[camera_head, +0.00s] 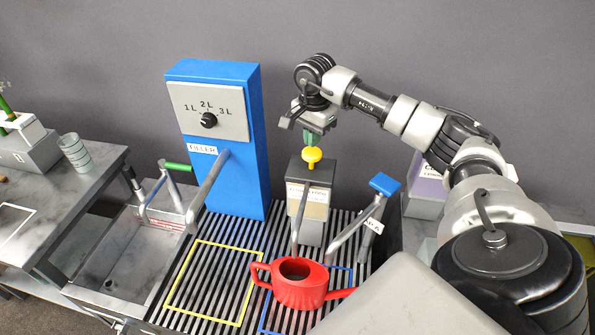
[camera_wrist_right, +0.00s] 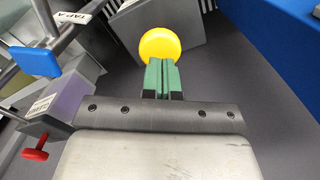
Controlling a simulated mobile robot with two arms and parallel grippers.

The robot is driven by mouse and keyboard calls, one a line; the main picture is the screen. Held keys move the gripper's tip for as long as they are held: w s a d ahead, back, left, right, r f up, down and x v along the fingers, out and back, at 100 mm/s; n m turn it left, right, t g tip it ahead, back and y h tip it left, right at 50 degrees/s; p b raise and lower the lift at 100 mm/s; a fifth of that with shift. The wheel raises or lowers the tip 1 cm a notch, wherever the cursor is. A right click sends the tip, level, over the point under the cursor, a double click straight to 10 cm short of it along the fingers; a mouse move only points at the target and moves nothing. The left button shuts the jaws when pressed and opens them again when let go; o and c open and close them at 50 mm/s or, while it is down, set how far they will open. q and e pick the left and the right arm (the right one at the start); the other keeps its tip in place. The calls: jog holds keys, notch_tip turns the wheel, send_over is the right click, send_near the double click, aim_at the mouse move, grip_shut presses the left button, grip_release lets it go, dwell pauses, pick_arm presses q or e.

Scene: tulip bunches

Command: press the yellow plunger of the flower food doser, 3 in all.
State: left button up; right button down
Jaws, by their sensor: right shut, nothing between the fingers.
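The flower food doser (camera_head: 308,200) is a dark-topped box with a label, standing on the slatted grate. Its yellow plunger (camera_head: 312,157) is on top, and it shows as a round yellow cap in the wrist view (camera_wrist_right: 160,45). My right gripper (camera_head: 310,143) is shut and empty, its green fingertips pointing down right above the plunger. In the wrist view the fingertips (camera_wrist_right: 163,65) overlap the cap's edge; I cannot tell whether they touch it. A red watering can (camera_head: 295,288) stands below the doser's spout. My left gripper is not in view.
A blue filler (camera_head: 232,150) with a dial stands left of the doser. A tap with a blue handle (camera_head: 383,184) is close on its right. A yellow outline (camera_head: 238,322) marks grate left of the can. A sink (camera_head: 125,260) is further left.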

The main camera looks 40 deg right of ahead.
aim_at(312, 151)
jog(key=shift+f, duration=0.2)
jog(key=shift+f+b, duration=1.8)
jog(key=shift+f, duration=0.7)
notch_tip(312, 151, up, 8)
jog(key=p, duration=0.6)
jog(key=shift+r, duration=0.2)
